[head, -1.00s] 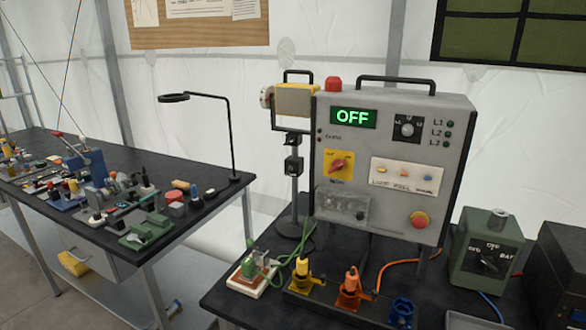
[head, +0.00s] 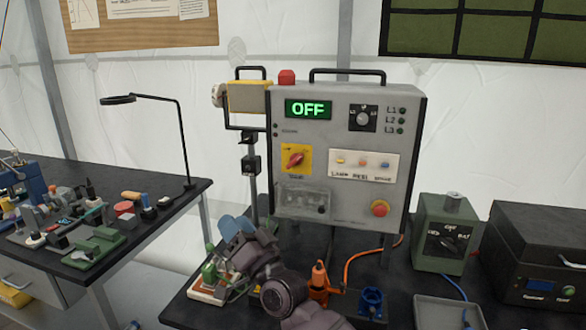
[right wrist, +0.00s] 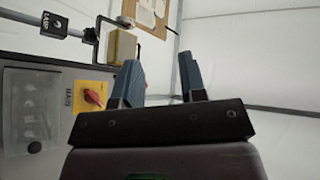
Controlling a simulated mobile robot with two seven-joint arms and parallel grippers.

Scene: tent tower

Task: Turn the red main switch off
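The red main switch (head: 295,160) is a knob on a yellow plate (head: 290,169) at the left of the grey control box (head: 345,120). Its handle sits at a slant. The green display (head: 308,109) above it reads OFF. My right gripper (head: 237,227) is below and left of the switch in the head view, apart from it. My left gripper is out of view.
A red mushroom button (head: 380,208) and a small dial (head: 363,118) are on the box. An orange plug (head: 319,278) and blue socket (head: 371,300) stand before it. A yellow lamp (head: 249,97) on a stand is just left. A green box (head: 446,237) stands right.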

